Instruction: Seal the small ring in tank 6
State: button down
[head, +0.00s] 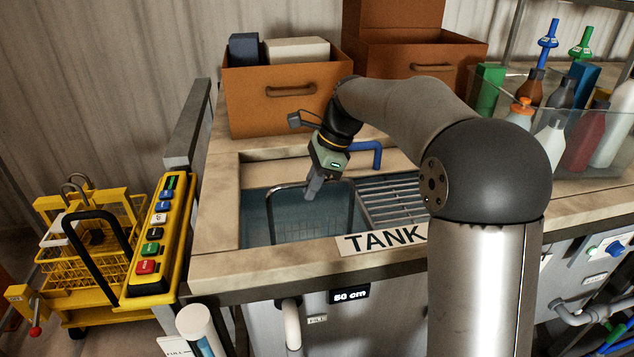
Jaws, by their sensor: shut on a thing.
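The tank (255,172) is sunk into the worktop and holds bluish liquid. Its front sign (380,240) reads "TANK"; any number is hidden behind my arm. My gripper (312,192) is over the tank, pointing down, shut on the top bar of a grey arched handle (272,215). The handle stands upright in the tank; what hangs below it is under the liquid and hard to make out. I cannot see the small ring.
A slatted drain rack (395,195) lies right of the handle. A blue tap (366,148) stands behind. Brown drawer boxes (290,98) and a clear bin of bottles (590,150) flank the back. A yellow cart (85,250) and button panel (152,235) are left. A display (349,294) reads "50 cm".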

aim_at(296, 186)
jog(key=shift+s+a+r+p, duration=0.1)
jog(key=shift+s+a+p, duration=0.1)
jog(key=shift+a, duration=0.6)
jog(key=shift+s+a+p, duration=0.15)
jog(key=shift+a, duration=0.65)
jog(key=shift+w+d+p, duration=0.25)
jog(key=shift+d+p, duration=0.05)
jog(key=shift+d, duration=0.9)
jog(key=shift+w+d+p, duration=0.25)
jog(key=shift+d+p, duration=0.15)
jog(key=shift+d, duration=0.7)
jog(key=shift+s+a+p, duration=0.25)
jog(key=shift+a+p, duration=0.05)
jog(key=shift+a, duration=0.9)
jog(key=shift+s+a+p, duration=0.25)
jog(key=shift+a, duration=0.95)
jog(key=shift+w+d+p, duration=0.25)
jog(key=shift+d+p, duration=0.05)
jog(key=shift+d, duration=0.8)
